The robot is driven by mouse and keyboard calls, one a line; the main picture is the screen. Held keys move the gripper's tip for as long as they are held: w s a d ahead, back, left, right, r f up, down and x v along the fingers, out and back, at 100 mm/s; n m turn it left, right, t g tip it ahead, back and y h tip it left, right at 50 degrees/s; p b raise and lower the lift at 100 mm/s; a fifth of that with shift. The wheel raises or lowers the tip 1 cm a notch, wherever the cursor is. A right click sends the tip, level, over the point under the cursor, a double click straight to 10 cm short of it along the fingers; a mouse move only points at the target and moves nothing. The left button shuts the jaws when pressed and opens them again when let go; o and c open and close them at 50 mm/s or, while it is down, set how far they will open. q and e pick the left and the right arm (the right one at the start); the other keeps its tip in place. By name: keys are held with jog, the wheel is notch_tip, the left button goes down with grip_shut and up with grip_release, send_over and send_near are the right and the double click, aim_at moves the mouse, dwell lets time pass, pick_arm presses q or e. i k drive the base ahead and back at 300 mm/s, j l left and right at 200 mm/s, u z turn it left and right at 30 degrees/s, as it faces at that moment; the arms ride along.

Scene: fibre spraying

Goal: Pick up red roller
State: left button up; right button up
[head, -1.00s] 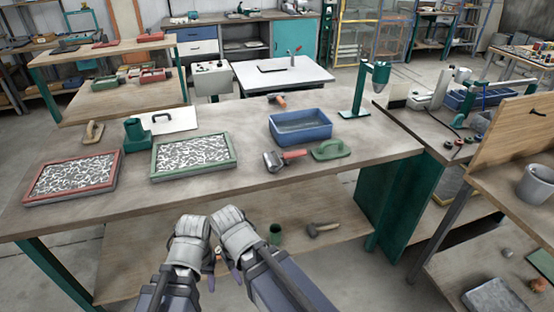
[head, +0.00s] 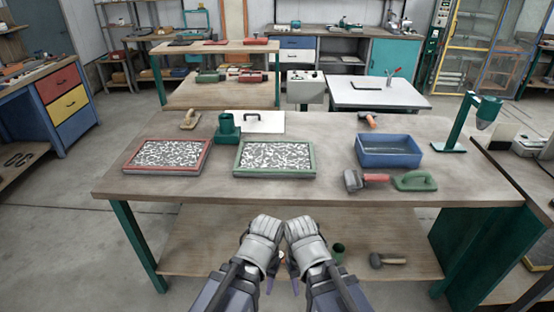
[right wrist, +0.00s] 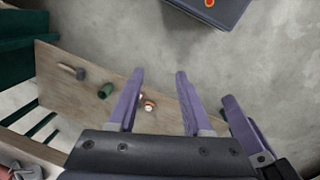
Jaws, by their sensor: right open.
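The roller, with a grey head and red handle (head: 376,178), lies on the right part of the workbench (head: 320,195), near its front edge. My left gripper (head: 270,284) and right gripper (head: 295,284) hang side by side in front of the bench, left of the roller and well apart from it. In the right wrist view my right gripper (right wrist: 159,75) is open, its purple fingers apart with nothing between them. A further purple finger shows beside it. The left gripper's jaw opening is hidden.
A green float (head: 414,181) lies just right of the roller, and a blue tray (head: 389,151) stands behind it. Two framed panels, red (head: 206,159) and green (head: 312,160), lie to the left. A mallet (head: 388,260) is on the lower shelf. The bench front between panels and roller is clear.

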aim_at(374, 178)
jog(key=i+l, duration=0.8)
jog(key=i, duration=0.2)
jog(key=l+z, duration=0.05)
